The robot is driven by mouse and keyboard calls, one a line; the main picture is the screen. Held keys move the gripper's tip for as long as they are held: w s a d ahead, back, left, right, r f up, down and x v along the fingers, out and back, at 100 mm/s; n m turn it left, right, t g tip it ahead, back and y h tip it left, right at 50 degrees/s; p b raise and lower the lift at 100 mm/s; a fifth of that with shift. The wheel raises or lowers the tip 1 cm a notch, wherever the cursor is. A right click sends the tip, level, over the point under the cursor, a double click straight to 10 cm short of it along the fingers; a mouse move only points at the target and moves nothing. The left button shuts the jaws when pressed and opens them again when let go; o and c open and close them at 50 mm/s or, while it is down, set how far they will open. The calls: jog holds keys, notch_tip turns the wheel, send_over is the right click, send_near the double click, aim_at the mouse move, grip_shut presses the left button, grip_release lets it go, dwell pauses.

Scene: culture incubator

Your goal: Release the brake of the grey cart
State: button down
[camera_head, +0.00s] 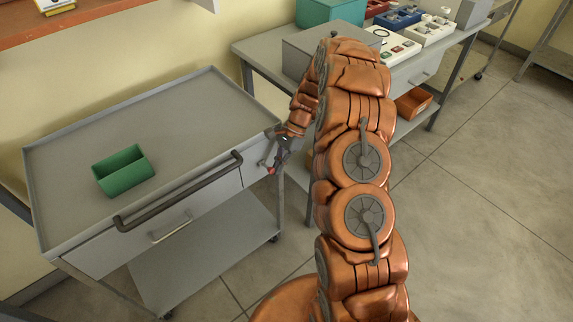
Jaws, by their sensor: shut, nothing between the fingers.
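The grey cart (190,110) stands at the left, with a raised rim, a dark push bar (180,190) along its front and a drawer with a pale handle (171,229). My gripper (270,163) is at the cart's right front corner, pointing down and left. It is shut, with nothing seen held. A small red part (271,170) shows right at the fingertips, against the cart's right front panel. It may be the tip of the brake lever, but it is too small to tell, and I cannot tell whether the fingers touch it. The gripper partly hides this spot.
A green open bin (124,171) sits on the cart top. A grey bench (262,48) behind holds boxes and small instruments, with an orange bin (413,103) below. An orange-brown shelf (90,22) is at upper left. The floor at right is clear.

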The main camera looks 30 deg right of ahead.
jog(key=shift+r, duration=0.2)
jog(key=shift+r+p, duration=0.35)
jog(key=shift+r, duration=0.4)
jog(key=shift+w+r, duration=0.1)
jog(key=v, duration=1.2)
jog(key=shift+d, duration=0.2)
jog(key=s+a+r+n+h+p, duration=0.25)
jog(key=s+a+r+n, duration=0.65)
jog(key=s+a+r, duration=0.55)
jog(key=s+n+h, duration=0.4)
jog(key=s+n, duration=0.2)
jog(key=s, duration=1.7)
jog(key=shift+n+t+p, duration=0.3)
jog(key=shift+t, duration=0.1)
